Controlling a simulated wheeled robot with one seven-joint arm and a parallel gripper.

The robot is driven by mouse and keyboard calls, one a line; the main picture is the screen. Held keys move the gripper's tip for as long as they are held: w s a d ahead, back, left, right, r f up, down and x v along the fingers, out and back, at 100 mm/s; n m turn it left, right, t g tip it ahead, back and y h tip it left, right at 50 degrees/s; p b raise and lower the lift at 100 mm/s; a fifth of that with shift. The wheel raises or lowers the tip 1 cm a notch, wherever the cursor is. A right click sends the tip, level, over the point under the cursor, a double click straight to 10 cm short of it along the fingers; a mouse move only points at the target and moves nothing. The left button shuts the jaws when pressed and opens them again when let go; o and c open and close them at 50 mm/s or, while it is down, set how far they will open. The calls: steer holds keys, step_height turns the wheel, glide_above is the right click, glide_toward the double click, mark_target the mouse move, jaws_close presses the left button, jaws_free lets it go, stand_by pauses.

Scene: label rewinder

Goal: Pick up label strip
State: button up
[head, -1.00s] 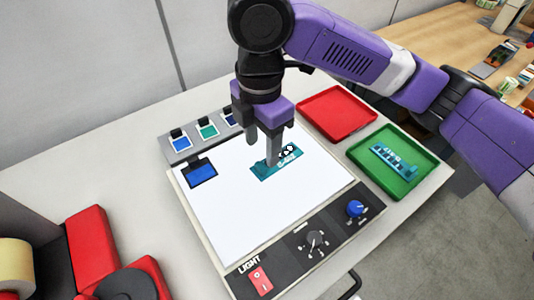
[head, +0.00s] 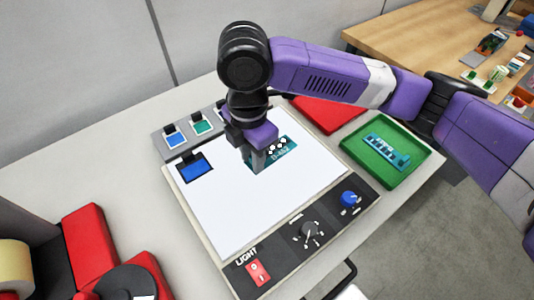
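A teal label strip (head: 284,151) with white and dark print lies on the white light panel (head: 250,205), towards its far right side. My gripper (head: 255,164) points down at the left end of the strip and hides part of it. The fingers look close together, but their gap is not clear from this angle. I cannot tell whether they touch the strip. Another teal strip (head: 388,152) lies in the green tray (head: 413,174) on the right.
A red tray (head: 330,116) stands behind the panel, partly hidden by my arm. Sample cards (head: 201,124) and a blue tile (head: 195,169) sit at the panel's far left. Knobs (head: 309,231) and a red switch (head: 258,273) line the front. Red machine parts (head: 90,245) stand at left.

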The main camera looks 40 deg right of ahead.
jaws_close()
steer(key=shift+r, duration=0.15)
